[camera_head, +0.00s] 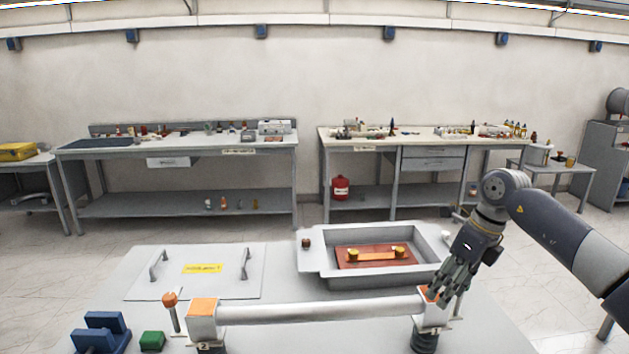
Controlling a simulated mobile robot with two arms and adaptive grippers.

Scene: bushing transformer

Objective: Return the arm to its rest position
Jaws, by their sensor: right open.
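My right arm comes in from the right edge. Its gripper (453,284) points down and left at the right end of the long white bar (320,311), close to an orange-topped white block there. The gripper is open; whether it touches the block I cannot tell. The bar runs between this right block and a second orange-topped white block (203,318) at left, marked 2. My left gripper is not in view.
On the near table (285,268) stand a grey tray (318,262) holding a brown plate with an orange bar, a grey lid panel (160,285) with two handles, a blue block (101,333) and a green block (152,341). Workbenches stand along the far wall.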

